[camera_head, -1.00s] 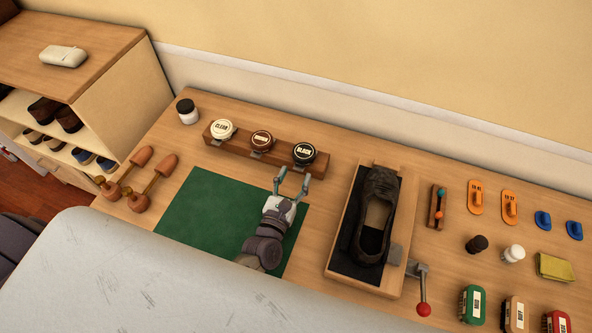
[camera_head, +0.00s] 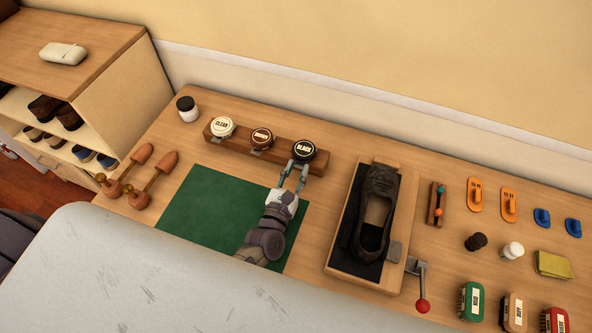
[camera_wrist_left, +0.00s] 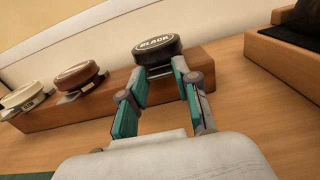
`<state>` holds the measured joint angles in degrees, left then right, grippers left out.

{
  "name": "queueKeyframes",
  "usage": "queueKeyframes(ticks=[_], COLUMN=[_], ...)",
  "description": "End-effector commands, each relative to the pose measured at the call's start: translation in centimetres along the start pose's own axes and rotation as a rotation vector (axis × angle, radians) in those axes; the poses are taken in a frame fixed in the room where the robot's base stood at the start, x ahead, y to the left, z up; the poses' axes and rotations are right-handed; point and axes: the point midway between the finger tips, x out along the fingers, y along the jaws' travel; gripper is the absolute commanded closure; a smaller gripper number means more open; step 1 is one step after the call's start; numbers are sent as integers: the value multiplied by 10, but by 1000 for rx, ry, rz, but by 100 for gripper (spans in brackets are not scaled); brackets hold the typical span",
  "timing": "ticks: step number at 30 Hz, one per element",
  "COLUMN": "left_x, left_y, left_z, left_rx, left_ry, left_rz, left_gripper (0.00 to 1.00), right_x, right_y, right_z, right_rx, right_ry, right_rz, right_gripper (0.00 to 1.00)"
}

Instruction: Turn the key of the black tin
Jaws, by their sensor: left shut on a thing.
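The black tin (camera_head: 304,149) has a dark round lid marked BLACK and sits at the right end of a wooden rack (camera_head: 280,150); it also shows in the left wrist view (camera_wrist_left: 157,47). My left gripper (camera_head: 298,164) is at the front of this tin, its fingertips (camera_wrist_left: 161,71) just below the lid at the rack's face. It is shut on the tin's small grey key, which is mostly hidden between the fingertips. I cannot tell how far the key is turned. My right gripper is not in view.
A green mat (camera_head: 205,210) lies in front. A dark shoe (camera_head: 374,215) sits in a wooden holder to the right. Brushes (camera_head: 470,300) are farther right.

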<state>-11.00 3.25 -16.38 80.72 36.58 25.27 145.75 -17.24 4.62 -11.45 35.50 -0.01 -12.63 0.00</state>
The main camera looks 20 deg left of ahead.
Motion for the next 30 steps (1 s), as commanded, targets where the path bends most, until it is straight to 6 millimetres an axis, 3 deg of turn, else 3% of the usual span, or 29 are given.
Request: queueKeyframes(ticks=[11,30], left_x=[0,0], left_y=[0,-1], left_z=[-1,-1], left_rx=[162,725], left_ry=[1,1], left_rz=[0,-1], left_gripper=[100,100], right_x=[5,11], right_y=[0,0], right_z=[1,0], right_rx=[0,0], right_ry=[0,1], right_rz=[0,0], right_gripper=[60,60])
